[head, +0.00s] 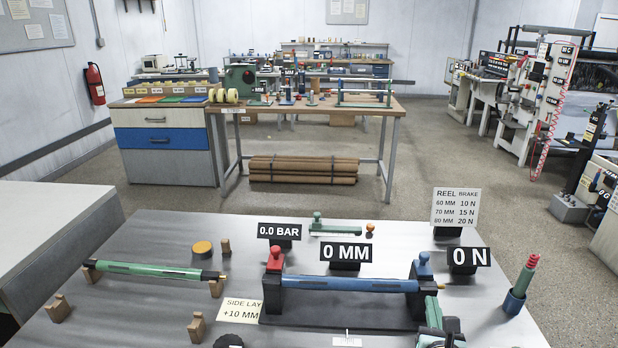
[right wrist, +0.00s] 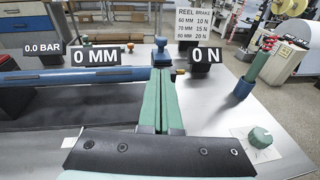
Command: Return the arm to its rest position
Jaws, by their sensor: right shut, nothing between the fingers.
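My right gripper (head: 431,301) reaches in at the front right of the grey table in the head view. Its green fingers are closed together with nothing between them. In the right wrist view the shut fingers (right wrist: 160,80) point forward, close to the right end of the blue roller (head: 350,285) and its blue-topped holder (right wrist: 161,52). I cannot tell whether they touch the holder. My left gripper is not in view.
A green roller (head: 155,270) lies on wooden supports at left. Signs reading 0.0 BAR (head: 279,231), 0 MM (head: 346,253) and 0 N (head: 468,259) stand behind the blue roller. A blue cup (head: 513,302) with a green-and-red handle stands at right.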

